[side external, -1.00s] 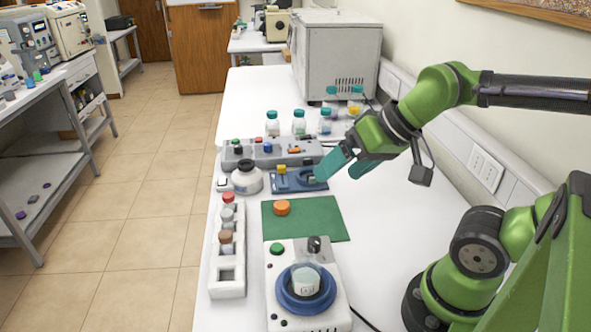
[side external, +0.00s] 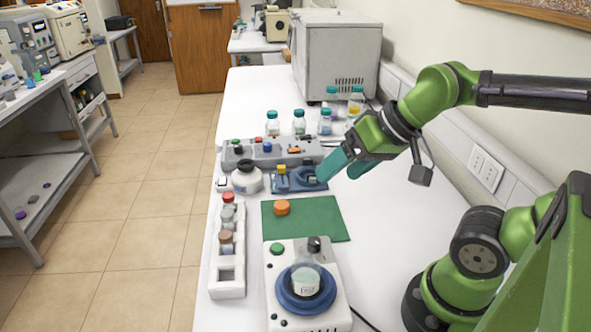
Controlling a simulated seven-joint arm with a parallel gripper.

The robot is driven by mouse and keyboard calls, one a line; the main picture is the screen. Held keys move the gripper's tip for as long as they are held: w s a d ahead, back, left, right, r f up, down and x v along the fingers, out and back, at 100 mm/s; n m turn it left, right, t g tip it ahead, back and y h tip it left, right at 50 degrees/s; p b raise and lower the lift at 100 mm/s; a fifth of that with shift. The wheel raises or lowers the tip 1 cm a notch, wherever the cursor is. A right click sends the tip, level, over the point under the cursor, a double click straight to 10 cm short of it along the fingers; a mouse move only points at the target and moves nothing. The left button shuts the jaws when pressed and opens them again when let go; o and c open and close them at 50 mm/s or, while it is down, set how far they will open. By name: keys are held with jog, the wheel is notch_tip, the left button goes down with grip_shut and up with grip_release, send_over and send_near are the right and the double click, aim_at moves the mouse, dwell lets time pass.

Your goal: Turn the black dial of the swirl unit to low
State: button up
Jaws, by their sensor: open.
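The swirl unit (side external: 329,307) is a white box at the front of the bench. A blue ring on its top holds a clear flask (side external: 306,280) with pale contents. The black dial (side external: 314,244) stands at its back right corner, and a green knob (side external: 277,249) is at its back left. The dial's exact setting is too small to read. My gripper (side external: 335,172) has teal fingers and is open and empty. It is well behind the dial, above the right end of a small blue unit (side external: 300,187).
A green mat (side external: 325,222) with an orange cap (side external: 282,207) lies between my gripper and the swirl unit. A white rack (side external: 228,275) with several capped vials stands left. A white bottle (side external: 247,180), a grey control strip (side external: 240,159) and several jars (side external: 299,125) are behind.

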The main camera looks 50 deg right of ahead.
jog(key=w+d+f+g, duration=0.1)
jog(key=w+g, duration=0.2)
jog(key=w+d+f+g, duration=0.1)
jog(key=w+f+g, duration=0.1)
jog(key=w+g, duration=0.1)
jog(key=w+d+f+g, duration=0.1)
jog(key=w+f+g, duration=0.1)
jog(key=w, duration=0.2)
jog(key=shift+w+m+g, duration=0.2)
jog(key=shift+m+g, duration=0.2)
jog(key=shift+c, duration=1.3)
jog(key=g, duration=0.2)
send_near(314, 240)
jog(key=x, duration=0.8)
jog(key=shift+f, duration=0.35)
grip_shut()
